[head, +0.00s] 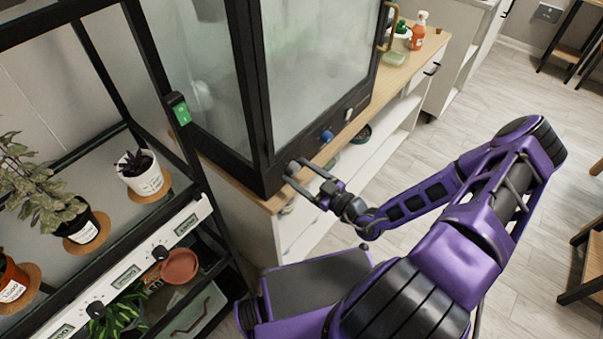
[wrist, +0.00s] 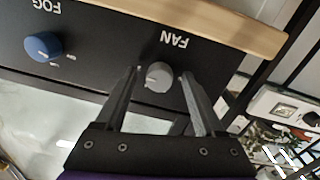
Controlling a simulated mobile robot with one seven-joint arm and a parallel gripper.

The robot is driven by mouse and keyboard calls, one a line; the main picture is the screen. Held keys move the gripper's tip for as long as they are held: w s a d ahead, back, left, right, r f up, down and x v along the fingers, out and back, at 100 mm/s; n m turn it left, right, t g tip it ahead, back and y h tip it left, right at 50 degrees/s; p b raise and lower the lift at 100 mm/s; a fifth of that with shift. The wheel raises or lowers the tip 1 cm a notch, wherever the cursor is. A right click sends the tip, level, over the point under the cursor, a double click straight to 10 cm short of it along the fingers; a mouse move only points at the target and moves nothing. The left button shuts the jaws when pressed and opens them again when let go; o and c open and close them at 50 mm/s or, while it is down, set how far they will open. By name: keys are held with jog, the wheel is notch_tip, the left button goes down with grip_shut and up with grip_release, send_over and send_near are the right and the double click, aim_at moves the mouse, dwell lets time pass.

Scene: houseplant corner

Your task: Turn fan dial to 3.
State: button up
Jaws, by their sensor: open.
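The fan dial (wrist: 159,77) is a small grey round knob on the black front panel of the glass cabinet. The label FAN appears upside down beside it in the wrist view. Its setting is too small to read. My gripper (wrist: 159,73) is open, with one finger on each side of the dial. A gap shows between each finger and the knob, and nothing is gripped. In the head view, my gripper (head: 290,172) reaches the lower front corner of the cabinet (head: 262,110), and its fingers partly hide the dial.
The blue fog dial (wrist: 43,46) is on the same panel; it also shows in the head view (head: 327,136). A wooden counter edge (wrist: 220,30) runs close along the panel. A black plant rack with potted plants (head: 143,175) stands at left. Open floor (head: 395,150) lies to the right.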

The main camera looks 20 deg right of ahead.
jog(key=shift+d, duration=0.1)
jog(key=v, duration=1.7)
jog(key=shift+b, duration=0.3)
jog(key=shift+s+f, duration=0.1)
jog(key=shift+s, duration=0.05)
